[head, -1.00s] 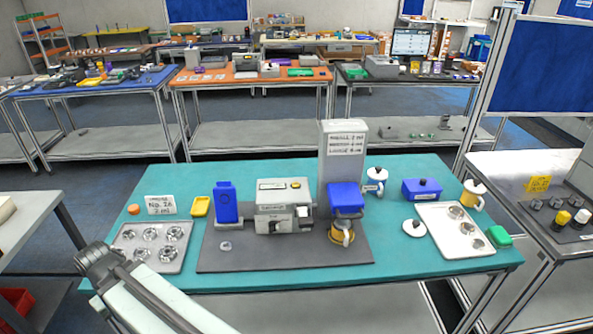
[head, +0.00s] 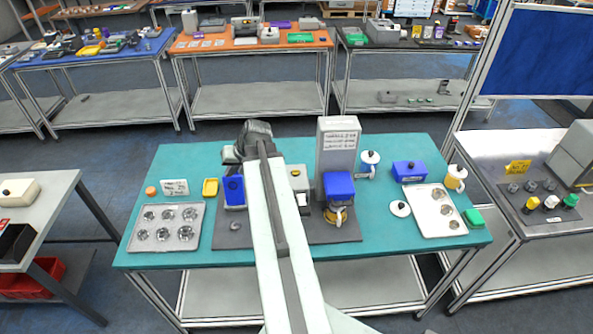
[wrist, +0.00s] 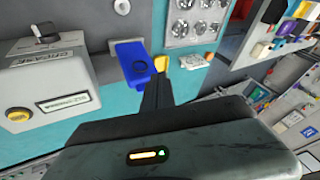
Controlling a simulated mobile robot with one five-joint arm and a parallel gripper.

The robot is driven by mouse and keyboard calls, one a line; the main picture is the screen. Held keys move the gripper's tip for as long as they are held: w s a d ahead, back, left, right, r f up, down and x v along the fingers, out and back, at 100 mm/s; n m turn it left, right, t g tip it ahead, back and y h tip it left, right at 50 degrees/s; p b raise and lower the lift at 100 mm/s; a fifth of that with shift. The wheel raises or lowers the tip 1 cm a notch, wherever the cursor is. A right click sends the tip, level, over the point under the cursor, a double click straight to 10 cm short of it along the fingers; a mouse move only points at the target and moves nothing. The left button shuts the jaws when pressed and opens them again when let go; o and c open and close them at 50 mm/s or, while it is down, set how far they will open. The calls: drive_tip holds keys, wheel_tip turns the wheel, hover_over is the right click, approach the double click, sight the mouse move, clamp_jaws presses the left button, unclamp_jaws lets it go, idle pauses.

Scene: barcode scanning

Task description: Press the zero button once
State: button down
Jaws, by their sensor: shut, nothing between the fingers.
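A grey machine (head: 300,184) stands on the dark mat in the middle of the teal table, mostly hidden by my arm in the head view. It has a yellow button (head: 296,172) on top. The wrist view shows the machine (wrist: 50,80) at the left, with the round yellow button (wrist: 18,114) beside a white label too blurred to read; I cannot tell if it says zero. My gripper (head: 231,154) is over the back of the table, left of the button. In the wrist view its fingers (wrist: 157,88) are shut and empty, pointing toward the blue container, apart from the button.
A tall grey block (head: 338,150) and a blue-topped device (head: 338,187) stand to the right. Metal trays lie at both sides (head: 165,245) (head: 431,226).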

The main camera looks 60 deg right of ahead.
drive_tip(key=s+d+r+m+t+h, duration=0.1)
drive_tip(key=s+d+r+m+h, duration=0.1)
drive_tip(key=s+d, duration=0.7)
drive_tip(key=r+m+t+h, duration=0.1)
drive_tip(key=r+m+h, duration=0.1)
drive_tip(key=m, duration=0.1)
hover_over(297, 173)
drive_tip(key=shift+d+f, duration=0.1)
drive_tip(key=shift+f, duration=0.1)
wheel_tip(297, 173, down, 9)
drive_tip(key=b, duration=0.9)
drive_tip(key=shift+r, duration=0.1)
idle(0.4)
drive_tip(key=shift+f+b, duration=0.3)
drive_tip(key=shift+f, duration=0.1)
